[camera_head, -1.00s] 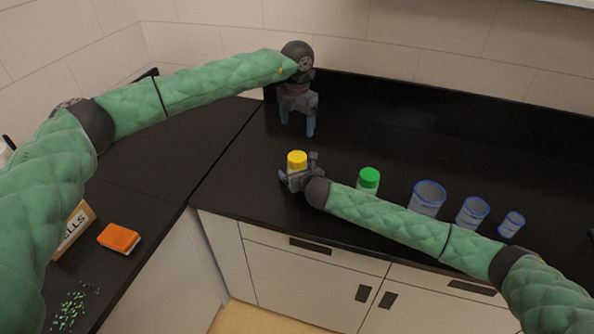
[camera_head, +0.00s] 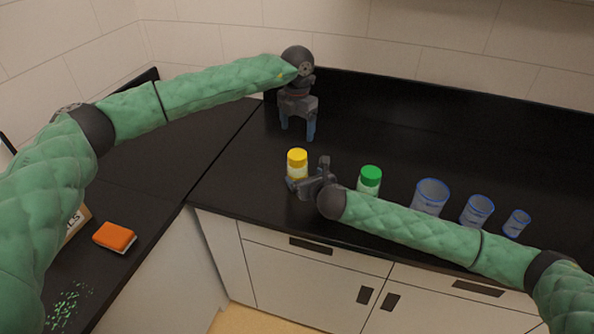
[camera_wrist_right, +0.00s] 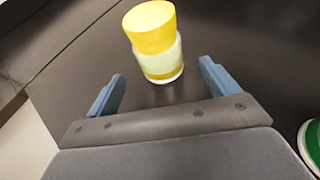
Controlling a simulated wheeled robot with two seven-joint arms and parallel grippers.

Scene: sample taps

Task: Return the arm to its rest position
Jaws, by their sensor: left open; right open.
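My right gripper (camera_head: 305,184) is open and empty, low over the black counter, just right of and in front of a yellow-capped bottle (camera_head: 297,160). In the right wrist view the same bottle (camera_wrist_right: 155,42) stands upright just beyond the two blue fingertips (camera_wrist_right: 162,82), not held. My left gripper (camera_head: 298,133) is open and empty, pointing down over the counter behind the bottle. Its arm reaches in from the left.
A green-capped bottle (camera_head: 370,180) stands right of my right gripper, above my right forearm in the picture. Three blue-rimmed beakers (camera_head: 431,197) stand farther right. An orange sponge-like block (camera_head: 115,237), a partly hidden box (camera_head: 76,222) and scattered green bits (camera_head: 66,304) lie on the left counter.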

